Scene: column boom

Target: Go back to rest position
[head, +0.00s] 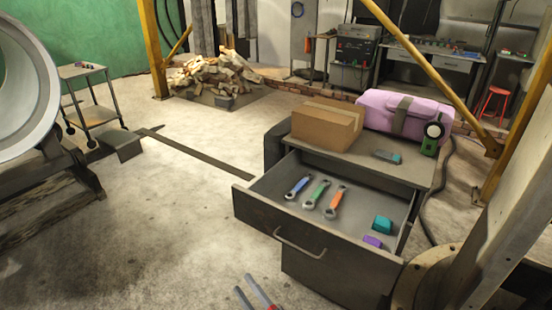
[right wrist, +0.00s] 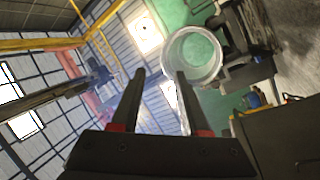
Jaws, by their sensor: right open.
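My right gripper (head: 246,284) shows at the bottom edge of the head view, in front of the open drawer and apart from it. In the right wrist view my right gripper (right wrist: 160,74) has its two dark fingers spread, with nothing between them. My left gripper is in neither view. The drawer (head: 290,228) of a dark cabinet is pulled out.
A cardboard box (head: 325,124), a pink bag (head: 405,114) and a green-black tool (head: 432,136) stand on the cabinet top. A wooden beam (head: 500,235) rises at the right. A large drum (head: 25,90) stands at the left. The floor (head: 170,220) left of the drawer is clear.

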